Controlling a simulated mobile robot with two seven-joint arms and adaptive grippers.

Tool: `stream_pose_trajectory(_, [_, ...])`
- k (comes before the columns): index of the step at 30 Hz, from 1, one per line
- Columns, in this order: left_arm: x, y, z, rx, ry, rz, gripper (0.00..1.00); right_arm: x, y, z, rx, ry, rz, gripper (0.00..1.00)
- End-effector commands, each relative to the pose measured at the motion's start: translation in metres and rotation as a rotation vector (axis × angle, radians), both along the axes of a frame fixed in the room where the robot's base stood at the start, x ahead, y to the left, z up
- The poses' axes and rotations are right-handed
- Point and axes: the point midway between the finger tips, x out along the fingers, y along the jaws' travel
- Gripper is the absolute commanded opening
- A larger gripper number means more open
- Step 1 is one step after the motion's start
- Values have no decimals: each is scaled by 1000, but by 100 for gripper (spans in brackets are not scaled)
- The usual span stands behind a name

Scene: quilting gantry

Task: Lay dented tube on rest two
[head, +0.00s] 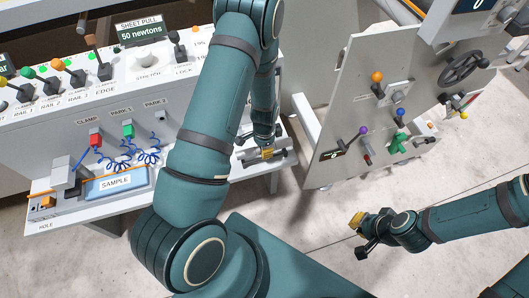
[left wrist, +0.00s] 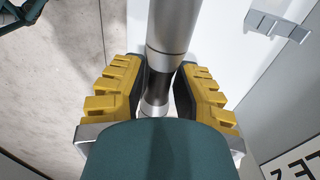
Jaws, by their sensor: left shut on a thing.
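A shiny grey metal tube (left wrist: 171,28) runs lengthwise through the left wrist view, with a darker band between the fingers. I cannot make out a dent. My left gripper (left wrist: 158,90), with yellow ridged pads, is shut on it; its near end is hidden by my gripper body. In the head view my left gripper (head: 267,154) is low over the grey shelf at the bench's right end, and my arm hides much there. A pale grey bracket (left wrist: 280,25) stands apart, right of the tube; I cannot tell which rest it is. My right gripper (head: 358,236) is open and empty over the floor.
The bench carries levers, a stretch knob (head: 144,62), a blue sample tray (head: 116,183) and coiled blue cables (head: 149,156). A tilted grey panel (head: 335,95) with coloured knobs and a handwheel (head: 474,68) stands right. The floor between is clear. A lettered plate (left wrist: 298,163) is cut off.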

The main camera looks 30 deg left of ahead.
Motion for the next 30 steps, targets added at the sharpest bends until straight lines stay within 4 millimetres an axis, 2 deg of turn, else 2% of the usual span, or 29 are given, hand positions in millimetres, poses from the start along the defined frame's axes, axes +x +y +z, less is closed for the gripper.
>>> stream_pose_trajectory(3, [-1,0,-20,0,4,1,0,1,0,-7,0,-3,-1,0])
stream_pose_trajectory(6, [0,0,-29,-1,1,1,0,2,0,-9,0,-4,-1,0])
stream_pose_trajectory(17, [0,0,-32,-1,1,0,0,2,0,-11,-1,-5,-2,0])
stream_pose_trajectory(18, [0,0,-32,-1,1,0,36,2,0,-11,-1,-6,-2,0])
stream_pose_trajectory(20, [0,0,-31,-1,1,0,54,2,0,-11,-1,-6,-2,0])
stream_pose_trajectory(30, [0,0,-30,-1,1,0,54,2,0,-9,-1,-5,-2,0])
